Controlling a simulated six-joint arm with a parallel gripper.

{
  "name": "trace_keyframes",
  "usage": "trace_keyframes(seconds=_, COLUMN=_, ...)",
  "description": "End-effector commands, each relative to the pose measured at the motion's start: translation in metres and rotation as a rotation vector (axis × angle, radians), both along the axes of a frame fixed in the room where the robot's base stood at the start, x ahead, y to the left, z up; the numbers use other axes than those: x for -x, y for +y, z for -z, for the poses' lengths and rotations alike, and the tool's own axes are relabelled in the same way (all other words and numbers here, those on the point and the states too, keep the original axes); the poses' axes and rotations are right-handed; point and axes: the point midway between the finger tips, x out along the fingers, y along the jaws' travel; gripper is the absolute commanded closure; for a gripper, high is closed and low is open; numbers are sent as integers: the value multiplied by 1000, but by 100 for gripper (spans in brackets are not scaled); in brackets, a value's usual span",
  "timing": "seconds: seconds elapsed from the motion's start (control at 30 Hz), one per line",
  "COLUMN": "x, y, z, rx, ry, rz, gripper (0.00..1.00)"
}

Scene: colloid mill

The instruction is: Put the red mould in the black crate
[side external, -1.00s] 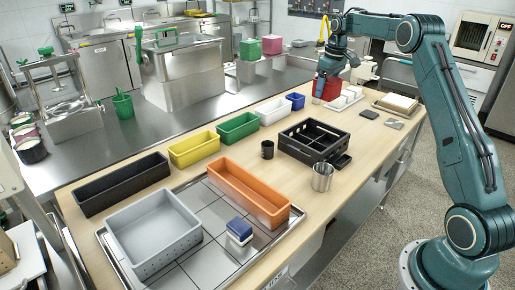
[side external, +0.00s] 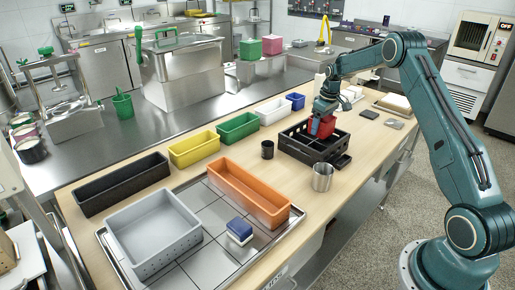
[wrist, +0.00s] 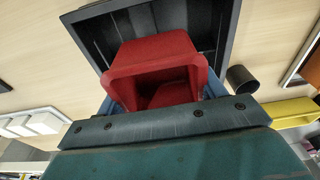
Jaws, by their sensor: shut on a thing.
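The red mould (side external: 322,126) is an open box held in my gripper (side external: 318,122), which is shut on it. In the side external view it is over the black crate (side external: 300,150), at the crate's far part. Whether it touches the crate floor cannot be told. In the wrist view the red mould (wrist: 155,65) is between the jaws, with the black crate (wrist: 225,25) behind it. The mould hides part of the crate's inside.
A black cup (side external: 267,150) stands left of the crate and a metal beaker (side external: 322,177) in front. Yellow (side external: 194,149), green (side external: 238,128), white and blue bins line the far table edge. An orange bin (side external: 250,190) sits on the tray at front.

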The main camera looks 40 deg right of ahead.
Motion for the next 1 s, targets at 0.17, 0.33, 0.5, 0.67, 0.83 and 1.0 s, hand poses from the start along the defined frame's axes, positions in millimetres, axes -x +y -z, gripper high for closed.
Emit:
trace_keyframes(seconds=0.17, x=0, y=0, z=3, rx=0, ry=0, rz=0, gripper=56)
trace_keyframes(seconds=0.33, x=0, y=0, z=19, rx=-1, ry=1, rz=0, gripper=56)
trace_keyframes(seconds=0.5, x=0, y=0, z=38, rx=-1, ry=0, rz=0, gripper=56)
trace_keyframes(seconds=0.67, x=0, y=0, z=43, rx=0, ry=0, rz=-1, gripper=56)
trace_keyframes(seconds=0.83, x=0, y=0, z=42, rx=0, ry=-1, rz=0, gripper=56)
trace_keyframes(seconds=1.0, x=0, y=0, z=45, rx=0, ry=0, rz=0, gripper=56)
